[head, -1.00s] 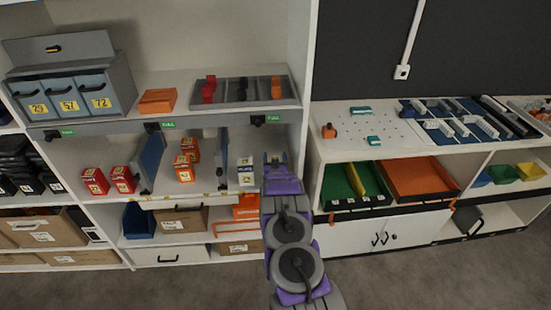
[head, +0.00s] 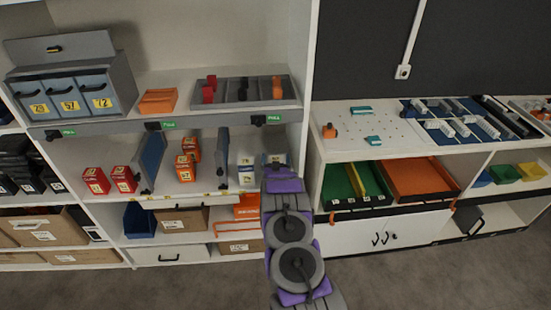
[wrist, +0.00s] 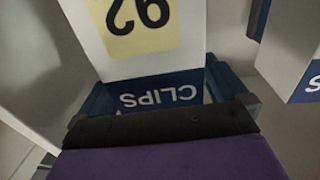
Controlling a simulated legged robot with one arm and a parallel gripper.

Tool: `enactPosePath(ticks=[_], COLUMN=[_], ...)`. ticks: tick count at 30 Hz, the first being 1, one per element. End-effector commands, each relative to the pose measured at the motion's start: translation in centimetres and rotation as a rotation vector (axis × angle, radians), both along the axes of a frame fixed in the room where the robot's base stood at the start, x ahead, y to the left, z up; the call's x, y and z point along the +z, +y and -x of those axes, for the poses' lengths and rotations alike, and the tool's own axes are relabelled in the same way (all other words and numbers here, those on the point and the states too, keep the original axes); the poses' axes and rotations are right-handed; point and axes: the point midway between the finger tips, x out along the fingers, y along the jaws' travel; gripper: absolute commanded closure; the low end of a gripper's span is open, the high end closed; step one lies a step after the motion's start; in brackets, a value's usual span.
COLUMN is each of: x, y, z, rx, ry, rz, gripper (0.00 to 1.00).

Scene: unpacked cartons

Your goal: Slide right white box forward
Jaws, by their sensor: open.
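The right white box (head: 284,159) stands on the middle shelf, directly beyond the end of my arm in the head view. In the wrist view the right white box (wrist: 145,60) shows a yellow number label and a blue band reading CLIPS, upside down. My gripper (wrist: 158,90) is open, with one blue finger on each side of the box's blue band. I cannot tell whether the fingers touch it. In the head view my gripper (head: 279,170) mostly hides the box's lower part. The left white box (head: 247,173) stands beside it, and its edge (wrist: 290,50) shows in the wrist view.
A blue divider (head: 223,158) stands left of the white boxes, with orange boxes (head: 186,168) beyond it. The shelf unit's upright panel (head: 308,100) is close on the right. A shelf with a grey tray (head: 240,92) is above.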

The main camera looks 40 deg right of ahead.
Motion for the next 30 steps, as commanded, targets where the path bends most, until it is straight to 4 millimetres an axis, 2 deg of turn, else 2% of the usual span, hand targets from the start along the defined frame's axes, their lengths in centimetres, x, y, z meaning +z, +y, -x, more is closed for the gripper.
enactPosePath(ticks=[24, 30], x=[-0.2, -0.3], y=[7.5, 8.9], z=[10.5, 12.4], rx=[0.0, 0.001], ry=[0.007, 0.007], rz=[-0.005, -0.005], gripper=[0.0, 0.0])
